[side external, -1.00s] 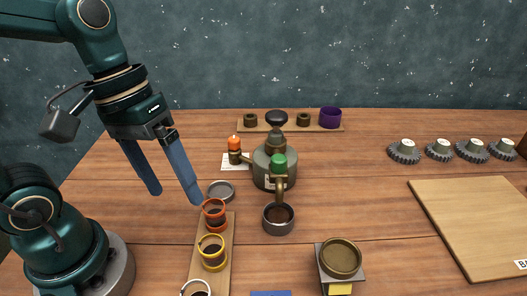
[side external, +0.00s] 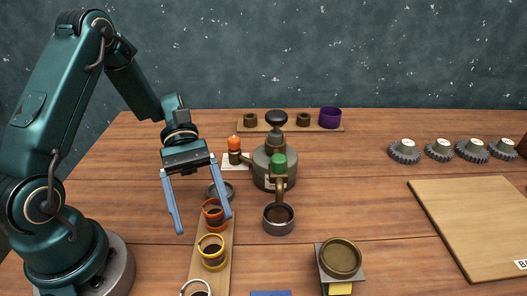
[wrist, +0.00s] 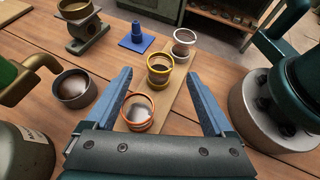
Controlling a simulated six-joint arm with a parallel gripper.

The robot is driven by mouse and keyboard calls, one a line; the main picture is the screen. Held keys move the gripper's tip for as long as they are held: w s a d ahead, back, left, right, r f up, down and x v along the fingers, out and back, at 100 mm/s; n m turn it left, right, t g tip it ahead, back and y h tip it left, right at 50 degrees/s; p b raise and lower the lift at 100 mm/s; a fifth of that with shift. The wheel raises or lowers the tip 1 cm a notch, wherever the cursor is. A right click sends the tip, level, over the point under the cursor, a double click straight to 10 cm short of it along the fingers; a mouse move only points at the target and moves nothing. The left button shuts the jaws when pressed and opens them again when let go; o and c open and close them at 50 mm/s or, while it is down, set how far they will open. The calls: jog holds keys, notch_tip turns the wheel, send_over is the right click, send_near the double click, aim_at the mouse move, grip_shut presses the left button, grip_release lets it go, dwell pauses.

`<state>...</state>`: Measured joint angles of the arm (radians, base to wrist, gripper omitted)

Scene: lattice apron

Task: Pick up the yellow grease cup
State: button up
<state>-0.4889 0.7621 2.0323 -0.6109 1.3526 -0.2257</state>
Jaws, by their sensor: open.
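The yellow grease cup (side external: 212,252) stands on a narrow wooden board between an orange-red cup and a white-rimmed cup. It also shows in the wrist view (wrist: 160,70), upright, with brown contents. My gripper (side external: 204,226) is open and empty, its two blue fingers spread on either side of the orange-red cup (side external: 214,214). In the wrist view my gripper (wrist: 163,88) has the orange-red cup (wrist: 138,112) between its fingers, nearer the palm, and the yellow cup lies just beyond the fingertips. I cannot tell the exact height of the fingers.
The white-rimmed cup (wrist: 184,42) stands beyond the yellow one on the board (side external: 228,245). A dark cup (side external: 278,218) sits under the spout of a green-handled dispenser (side external: 262,170). A brown dish on a stand (side external: 341,258) and a blue piece (wrist: 137,38) are nearby.

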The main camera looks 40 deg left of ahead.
aim_at(210, 240)
jog(key=shift+x, duration=2.35)
grip_shut()
jog(key=shift+r, duration=0.1)
